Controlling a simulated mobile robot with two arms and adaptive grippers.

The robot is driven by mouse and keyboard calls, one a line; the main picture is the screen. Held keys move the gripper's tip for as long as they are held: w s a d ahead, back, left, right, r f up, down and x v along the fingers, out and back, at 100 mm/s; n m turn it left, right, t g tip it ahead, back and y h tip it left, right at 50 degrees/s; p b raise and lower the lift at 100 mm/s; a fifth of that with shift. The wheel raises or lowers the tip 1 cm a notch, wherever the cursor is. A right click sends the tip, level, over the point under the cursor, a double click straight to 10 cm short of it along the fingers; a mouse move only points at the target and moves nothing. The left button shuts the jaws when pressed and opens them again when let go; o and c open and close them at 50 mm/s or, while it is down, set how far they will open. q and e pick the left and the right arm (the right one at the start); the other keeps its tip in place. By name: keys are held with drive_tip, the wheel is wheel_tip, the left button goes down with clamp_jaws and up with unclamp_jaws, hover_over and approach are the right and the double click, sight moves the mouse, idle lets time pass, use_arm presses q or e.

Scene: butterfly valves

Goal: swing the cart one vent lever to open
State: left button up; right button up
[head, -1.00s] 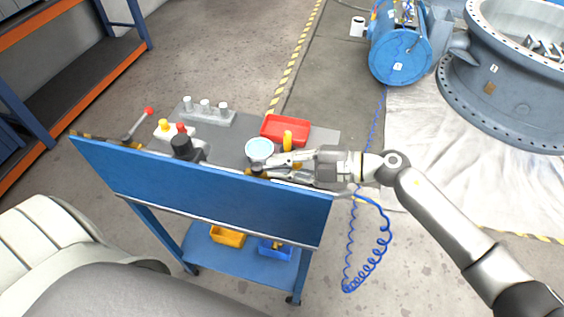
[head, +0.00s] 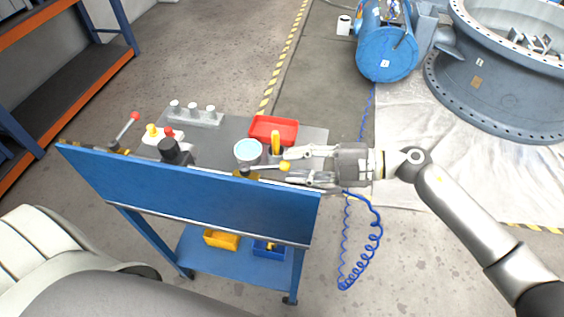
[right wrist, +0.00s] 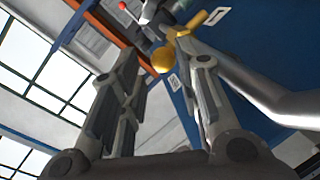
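A lever with a yellow ball knob (head: 285,166) sits on a brass-coloured valve (head: 246,174) at the right part of the cart's top edge. The lever lies roughly level and points right. My right gripper (head: 302,167) comes in from the right, its fingers apart, just right of the knob. In the right wrist view the knob (right wrist: 163,60) shows ahead of the open fingers, with nothing held between them. I cannot tell whether a finger touches the knob. My left gripper is out of view.
The blue cart panel (head: 190,198) faces me. A red-knobbed lever (head: 134,117) stands tilted at its left end. A round gauge (head: 248,151), yellow upright handle (head: 275,142) and red tray (head: 273,130) are close to my gripper. A blue coiled hose (head: 375,240) hangs at right.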

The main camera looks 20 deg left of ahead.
drive_tip(key=shift+v, duration=1.35)
